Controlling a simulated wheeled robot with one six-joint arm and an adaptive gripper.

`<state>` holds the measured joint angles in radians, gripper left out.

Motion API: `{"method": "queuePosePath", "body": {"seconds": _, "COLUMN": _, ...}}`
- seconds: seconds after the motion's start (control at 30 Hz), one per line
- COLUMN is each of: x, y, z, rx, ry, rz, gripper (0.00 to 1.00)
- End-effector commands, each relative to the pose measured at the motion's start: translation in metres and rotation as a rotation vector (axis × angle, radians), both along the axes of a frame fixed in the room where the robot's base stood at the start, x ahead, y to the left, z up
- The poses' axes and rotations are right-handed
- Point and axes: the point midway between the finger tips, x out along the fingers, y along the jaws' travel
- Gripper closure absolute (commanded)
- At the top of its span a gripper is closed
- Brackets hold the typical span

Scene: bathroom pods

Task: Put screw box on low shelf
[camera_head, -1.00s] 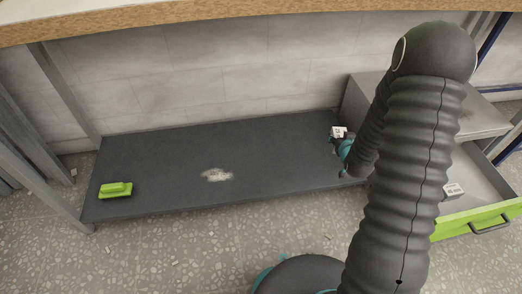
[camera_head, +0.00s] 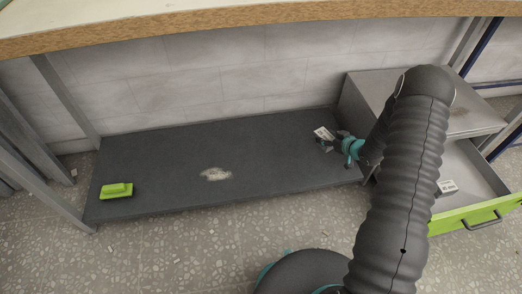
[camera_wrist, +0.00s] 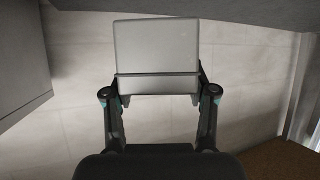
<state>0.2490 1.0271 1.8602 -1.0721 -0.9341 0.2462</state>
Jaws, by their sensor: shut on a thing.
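The screw box, a small white box with dark print (camera_head: 323,133), is at the right part of the low shelf in the head view. My gripper (camera_head: 332,141) is shut on it and holds it over the dark low shelf (camera_head: 260,145); whether the box touches the shelf I cannot tell. In the wrist view the box (camera_wrist: 156,50) shows as a plain grey block between the two fingers of my gripper (camera_wrist: 158,88). Its lower part is partly hidden by the fingers.
A green object (camera_head: 116,191) lies at the shelf's left end. A grey cabinet (camera_head: 400,90) stands right of the shelf, with an open green-fronted drawer (camera_head: 470,218) holding another small white box (camera_head: 447,187). A wooden tabletop (camera_head: 250,22) runs above. The shelf's middle is clear except for a pale worn patch.

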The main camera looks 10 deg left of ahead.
Motion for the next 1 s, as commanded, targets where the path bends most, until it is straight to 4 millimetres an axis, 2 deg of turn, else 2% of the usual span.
{"method": "queuePosePath", "body": {"seconds": 0.17, "x": 0.000, "y": 0.000, "z": -0.009, "rx": 0.002, "ry": 0.001, "rz": 0.000, "gripper": 0.89}}
{"method": "queuePosePath", "body": {"seconds": 0.43, "x": -0.001, "y": 0.000, "z": -0.053, "rx": 0.002, "ry": 0.002, "rz": -0.001, "gripper": 0.89}}
{"method": "queuePosePath", "body": {"seconds": 0.67, "x": 0.000, "y": 0.000, "z": -0.068, "rx": 0.000, "ry": 0.000, "rz": -0.001, "gripper": 0.89}}
{"method": "queuePosePath", "body": {"seconds": 0.9, "x": 0.000, "y": 0.000, "z": -0.098, "rx": 0.002, "ry": 0.001, "rz": -0.002, "gripper": 0.89}}
{"method": "queuePosePath", "body": {"seconds": 1.0, "x": 0.000, "y": 0.000, "z": -0.100, "rx": 0.001, "ry": -0.002, "rz": -0.002, "gripper": 0.89}}
